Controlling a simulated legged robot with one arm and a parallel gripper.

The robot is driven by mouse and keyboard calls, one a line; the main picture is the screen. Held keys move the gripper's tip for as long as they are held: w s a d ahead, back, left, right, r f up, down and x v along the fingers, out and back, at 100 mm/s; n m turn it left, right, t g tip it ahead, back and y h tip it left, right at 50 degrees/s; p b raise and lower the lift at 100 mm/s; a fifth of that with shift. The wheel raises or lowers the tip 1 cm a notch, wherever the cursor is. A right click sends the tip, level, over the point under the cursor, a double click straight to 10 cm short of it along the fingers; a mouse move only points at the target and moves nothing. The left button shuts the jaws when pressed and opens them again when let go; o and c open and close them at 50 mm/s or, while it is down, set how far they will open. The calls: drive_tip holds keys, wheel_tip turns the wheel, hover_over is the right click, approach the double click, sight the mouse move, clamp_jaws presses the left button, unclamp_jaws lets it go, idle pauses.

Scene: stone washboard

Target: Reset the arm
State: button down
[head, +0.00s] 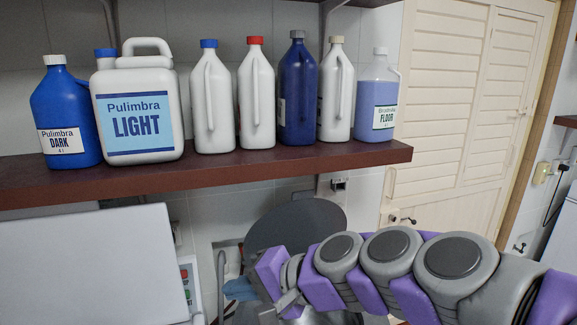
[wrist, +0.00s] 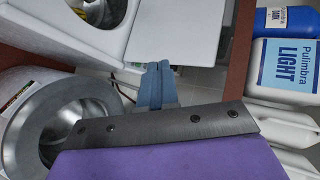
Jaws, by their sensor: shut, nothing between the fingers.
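My gripper (head: 238,288) is at the lower middle of the head view, at the end of my purple and grey arm, below the bottle shelf. In the wrist view its two blue-grey fingers (wrist: 157,72) are together, with nothing between them. The arm reaches in from the lower right of the head view and is bent. The fingers hang in free space in front of the white machines. Part of the wrist view is covered by my own purple and dark grey wrist.
A dark red shelf (head: 200,172) carries several bottles, including a Pulimbra LIGHT jug (head: 138,105). A white panel (head: 90,265) is at the lower left. A round dark disc (head: 300,225) stands behind my arm. A machine with a round metal opening (wrist: 50,125) is at left in the wrist view.

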drive_tip(key=s+d+f+n+g+h+b, duration=0.3)
drive_tip(key=s+d+f+g+h, duration=0.3)
drive_tip(key=s+d+f, duration=1.5)
drive_tip(key=shift+s+d+f+n+h, duration=0.35)
drive_tip(key=shift+s+d+n+h, duration=0.55)
drive_tip(key=shift+h, duration=1.8)
drive_tip(key=shift+s+a, duration=0.15)
drive_tip(key=shift+s, duration=0.05)
drive_tip(key=shift+d, duration=0.2)
drive_tip(key=shift+a, duration=0.15)
